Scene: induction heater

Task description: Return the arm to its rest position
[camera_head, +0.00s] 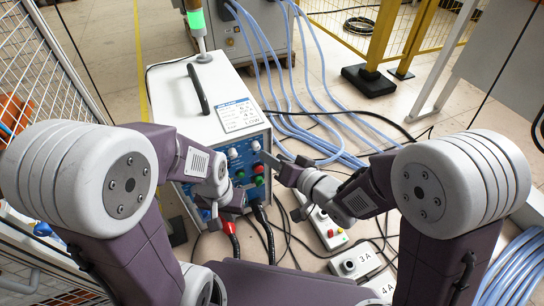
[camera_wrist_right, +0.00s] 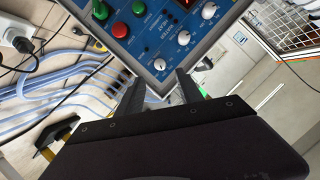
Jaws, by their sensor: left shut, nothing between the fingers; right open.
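The induction heater (camera_head: 176,98) is a white box with a blue front panel carrying knobs and coloured buttons. My left gripper (camera_head: 216,207) is shut and empty, low in front of that panel and partly hidden by its own wrist. My right gripper (camera_head: 273,158) is open and empty, near the panel's right side. In the right wrist view its two dark fingers (camera_wrist_right: 160,78) stand apart, with the blue panel (camera_wrist_right: 152,50), white knobs and red and green buttons beyond them. Whether a finger touches the panel is hard to tell.
Blue hoses (camera_head: 312,100) run behind and right of the heater. Red and black cables hang from its front. A mesh fence (camera_head: 85,60) stands left, a yellow barrier (camera_head: 385,35) at the back.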

